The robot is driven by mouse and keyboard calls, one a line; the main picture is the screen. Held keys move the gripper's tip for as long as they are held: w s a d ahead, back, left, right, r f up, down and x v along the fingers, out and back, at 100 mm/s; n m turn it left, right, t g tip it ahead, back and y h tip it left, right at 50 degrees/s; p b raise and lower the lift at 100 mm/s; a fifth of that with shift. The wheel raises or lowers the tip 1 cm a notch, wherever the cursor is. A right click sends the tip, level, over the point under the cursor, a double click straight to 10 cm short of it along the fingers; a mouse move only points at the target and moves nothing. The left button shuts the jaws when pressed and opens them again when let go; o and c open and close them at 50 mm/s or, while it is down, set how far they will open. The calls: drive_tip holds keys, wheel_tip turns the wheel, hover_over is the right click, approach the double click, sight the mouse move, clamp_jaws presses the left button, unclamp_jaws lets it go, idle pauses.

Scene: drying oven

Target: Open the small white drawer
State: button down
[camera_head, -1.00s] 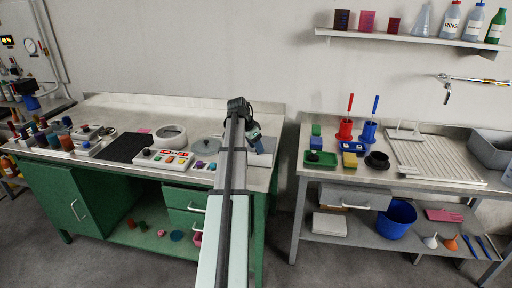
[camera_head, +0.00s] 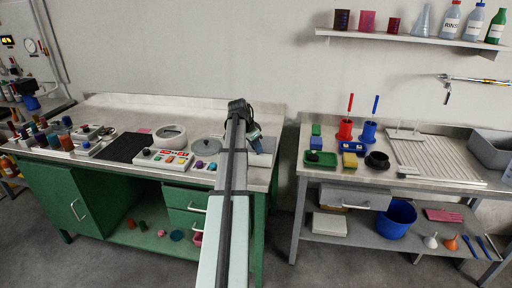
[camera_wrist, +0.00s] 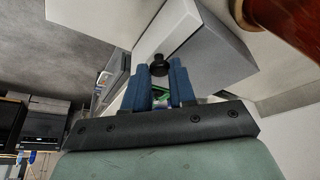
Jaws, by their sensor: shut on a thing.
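The small white drawer (camera_wrist: 170,30) shows in the wrist view as a pale box-like shape with a grey shaded face and a round black knob (camera_wrist: 158,66). My gripper (camera_wrist: 160,74) has its two blue fingers on either side of the knob and is shut on it. The fingers hide part of the knob and the lower part of the drawer. I cannot tell how far the drawer is out. In the head view my gripper (camera_head: 254,136) is at the right end of the green bench, and my arm hides much of that area.
The green bench (camera_head: 115,113) carries a white button panel (camera_head: 165,160), a round dish (camera_head: 171,136) and a black mat. To the right, past a gap, stands a grey table (camera_head: 430,178) with racks and a drain board. A shelf (camera_head: 410,38) with bottles hangs above it.

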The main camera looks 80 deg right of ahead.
idle(0.3)
drive_tip(key=a, duration=1.1)
drive_tip(key=shift+a, duration=0.25)
drive_tip(key=c, duration=0.9)
unclamp_jaws()
drive_tip(key=shift+c, duration=0.2)
drive_tip(key=shift+r, duration=0.1)
drive_tip(key=v, duration=1.3)
drive_tip(key=shift+r, duration=0.3)
drive_tip(key=shift+w+a, duration=0.1)
